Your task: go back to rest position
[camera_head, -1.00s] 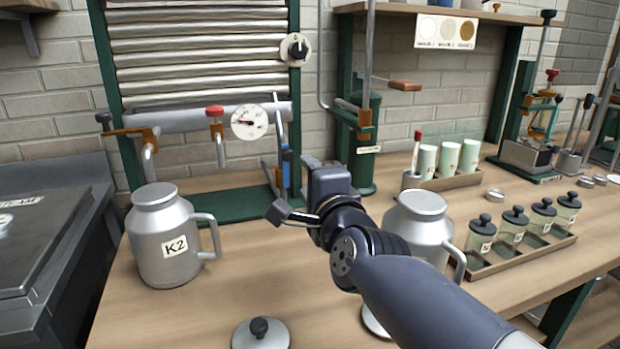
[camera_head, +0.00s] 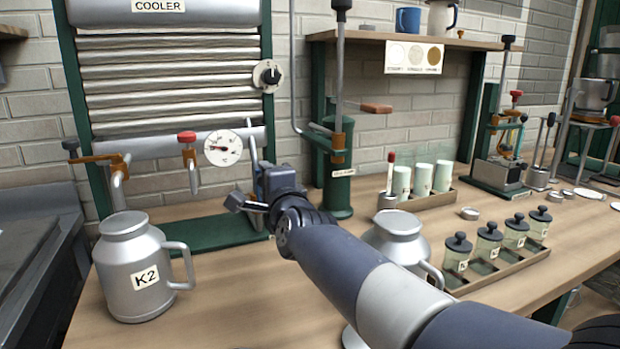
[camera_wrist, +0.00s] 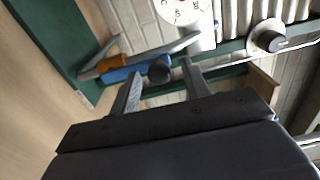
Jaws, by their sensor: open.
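My gripper (camera_head: 250,202) is in front of the cooler's base, above the bench. In the wrist view its two fingers (camera_wrist: 161,82) are apart, and I see nothing held firmly between them. A blue and orange handled part with a dark knob (camera_wrist: 159,72) shows beyond the fingers; its distance from them is unclear. The cooler (camera_head: 175,80), with ribbed tubes, a round gauge (camera_head: 223,148) and taps, stands behind. The silver K2 can (camera_head: 135,275) stands upright at left. A second silver can (camera_head: 398,232) stands partly hidden behind my arm.
A tray (camera_head: 480,283) of several lidded jars lies at right, with a rack of white-green cups (camera_head: 423,178) behind it. A dark green post with a lever (camera_head: 337,180) stands close beyond my gripper.

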